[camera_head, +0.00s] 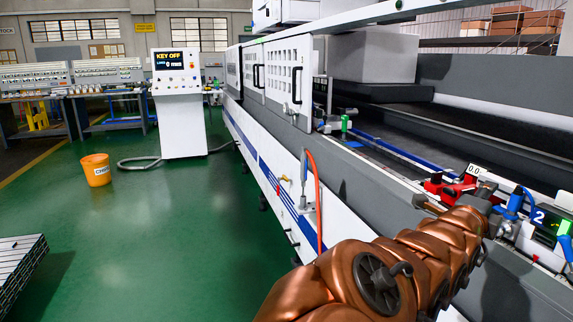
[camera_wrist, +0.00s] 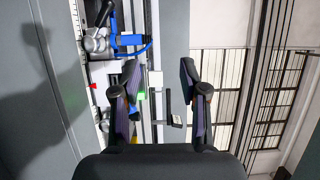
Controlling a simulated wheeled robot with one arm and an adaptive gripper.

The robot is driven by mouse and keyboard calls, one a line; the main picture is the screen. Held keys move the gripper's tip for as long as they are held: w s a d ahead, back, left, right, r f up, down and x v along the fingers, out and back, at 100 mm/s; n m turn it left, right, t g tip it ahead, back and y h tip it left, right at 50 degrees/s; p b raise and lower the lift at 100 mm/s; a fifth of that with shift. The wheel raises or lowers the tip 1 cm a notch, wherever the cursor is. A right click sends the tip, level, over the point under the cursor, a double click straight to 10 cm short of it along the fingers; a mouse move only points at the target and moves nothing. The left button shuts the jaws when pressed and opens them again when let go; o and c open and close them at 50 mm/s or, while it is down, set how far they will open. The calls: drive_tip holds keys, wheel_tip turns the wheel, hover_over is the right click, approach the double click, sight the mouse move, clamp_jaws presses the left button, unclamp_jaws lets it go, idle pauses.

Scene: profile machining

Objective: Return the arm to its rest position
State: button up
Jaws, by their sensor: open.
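My copper-coloured arm reaches from the bottom middle of the head view to the right, along the front edge of the machine (camera_head: 350,200). Its end is beside the red clamp (camera_head: 447,187) and the blue fittings on the machine bed. My gripper (camera_wrist: 158,95) shows in the wrist view with its two dark fingers spread apart. Nothing is between the fingers. In the wrist view, a blue and silver clamp (camera_wrist: 100,42) lies up and left of the fingers. In the head view the gripper's fingers are not clearly visible.
A control console (camera_head: 181,105) reading "KEY OFF" stands at the back. An orange bucket (camera_head: 97,170) sits on the green floor (camera_head: 170,235), which is largely clear. An orange-red hose (camera_head: 318,200) hangs on the machine front near my arm. Workbenches (camera_head: 80,88) stand at the far left.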

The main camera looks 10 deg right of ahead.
drive_tip(key=shift+s+d, duration=0.1)
drive_tip(key=shift+s, duration=0.25)
